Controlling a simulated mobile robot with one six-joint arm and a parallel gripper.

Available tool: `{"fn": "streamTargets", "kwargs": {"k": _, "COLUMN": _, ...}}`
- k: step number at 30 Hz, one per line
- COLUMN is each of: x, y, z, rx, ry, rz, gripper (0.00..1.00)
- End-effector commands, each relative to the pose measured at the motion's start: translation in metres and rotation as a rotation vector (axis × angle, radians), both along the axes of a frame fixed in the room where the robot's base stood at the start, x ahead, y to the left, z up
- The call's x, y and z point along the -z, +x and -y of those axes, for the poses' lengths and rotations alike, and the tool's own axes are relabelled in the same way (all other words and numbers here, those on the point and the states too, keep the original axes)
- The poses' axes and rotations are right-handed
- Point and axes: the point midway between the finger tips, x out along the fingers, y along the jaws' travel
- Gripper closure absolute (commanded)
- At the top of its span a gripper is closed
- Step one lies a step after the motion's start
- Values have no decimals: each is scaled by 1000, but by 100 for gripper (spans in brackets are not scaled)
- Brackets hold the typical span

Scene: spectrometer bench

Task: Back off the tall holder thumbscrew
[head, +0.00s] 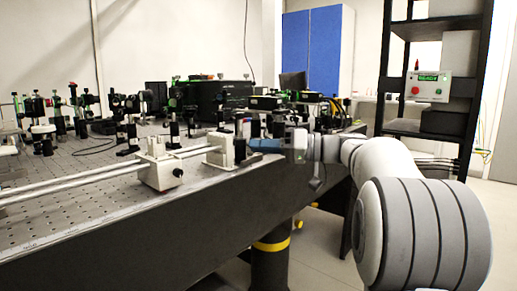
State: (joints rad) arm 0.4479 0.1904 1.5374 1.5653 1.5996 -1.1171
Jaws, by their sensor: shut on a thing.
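The tall holder (226,147) is a pale block on the twin rails at the right end of the bench, with upright parts rising above it. My gripper (250,146) reaches in from the right, level with the holder's right side, with its jaws shut. The thumbscrew lies between the jaws and is hidden by them and the holder. My gripper's blue-and-grey body (270,146) stays just above the bench's front edge.
Another pale rail block (158,172) with a dark knob stands left on the rails (70,187). Optics mounts (125,125) crowd the back of the perforated bench (50,225). A black rack (433,75) with a control box (428,86) stands at right.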

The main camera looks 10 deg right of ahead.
Motion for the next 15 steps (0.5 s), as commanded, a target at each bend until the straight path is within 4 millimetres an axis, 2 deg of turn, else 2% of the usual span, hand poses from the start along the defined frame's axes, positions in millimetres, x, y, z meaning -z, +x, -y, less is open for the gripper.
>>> {"fn": "streamTargets", "kwargs": {"k": 2, "x": 1, "y": 0, "z": 0, "rx": -2, "ry": -1, "rz": -3, "gripper": 100}}
{"fn": "streamTargets", "kwargs": {"k": 3, "x": 1, "y": 0, "z": 0, "rx": -1, "ry": -1, "rz": -2, "gripper": 84}}
{"fn": "streamTargets", "kwargs": {"k": 9, "x": 0, "y": 0, "z": 0, "rx": -1, "ry": 0, "rz": -1, "gripper": 67}}
{"fn": "streamTargets", "kwargs": {"k": 11, "x": 0, "y": 0, "z": 0, "rx": 0, "ry": 0, "rz": -1, "gripper": 63}}
{"fn": "streamTargets", "kwargs": {"k": 15, "x": 0, "y": 0, "z": 0, "rx": 0, "ry": 0, "rz": 0, "gripper": 63}}
